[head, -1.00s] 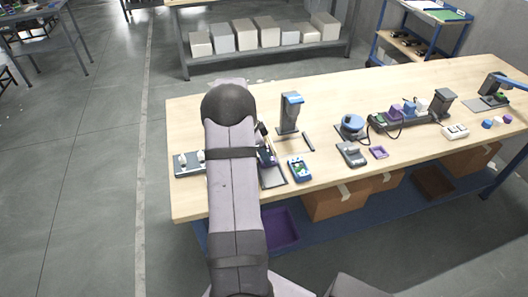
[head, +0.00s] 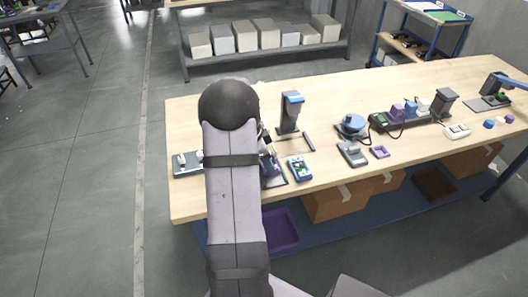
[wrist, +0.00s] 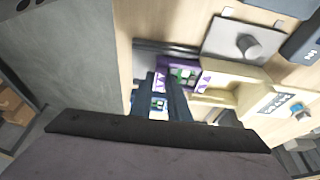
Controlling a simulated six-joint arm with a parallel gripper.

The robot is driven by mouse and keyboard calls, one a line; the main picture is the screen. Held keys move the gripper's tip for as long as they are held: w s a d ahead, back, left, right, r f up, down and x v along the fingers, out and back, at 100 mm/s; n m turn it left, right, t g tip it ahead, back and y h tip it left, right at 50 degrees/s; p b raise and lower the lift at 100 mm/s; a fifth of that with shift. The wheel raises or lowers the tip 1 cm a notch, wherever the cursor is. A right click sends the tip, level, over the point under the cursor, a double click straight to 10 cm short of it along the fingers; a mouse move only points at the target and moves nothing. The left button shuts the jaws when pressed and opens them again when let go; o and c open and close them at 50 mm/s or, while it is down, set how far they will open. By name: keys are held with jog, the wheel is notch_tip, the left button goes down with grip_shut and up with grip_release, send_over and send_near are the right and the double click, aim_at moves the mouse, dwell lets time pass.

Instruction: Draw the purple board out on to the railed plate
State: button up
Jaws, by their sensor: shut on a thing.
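The purple board (wrist: 193,77), with green and white parts on it, lies under my fingers in the wrist view. My gripper (wrist: 164,82) is shut on it, though the contact is partly hidden by the fingers. The railed plate (wrist: 150,60) shows as a dark grey strip on the board's table-edge side. In the head view, the purple board (head: 272,165) lies partly over the dark plate (head: 280,183). My own arm hides the gripper and the rest of the plate there.
A pale beige block (wrist: 235,78) is beside the board in the wrist view. A blue device (head: 299,168) stands just right of the plate, and a grey post with a blue top (head: 290,112) stands behind. A grey tray (head: 186,163) sits left of my arm.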

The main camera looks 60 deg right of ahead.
jog(key=shift+s+a+b, duration=0.55)
jog(key=shift+s+a, duration=0.4)
jog(key=o, duration=0.8)
jog(key=shift+c, duration=0.2)
jog(key=shift+r, duration=0.1)
notch_tip(320, 180, up, 6)
jog(key=p, duration=0.3)
jog(key=shift+p, duration=0.35)
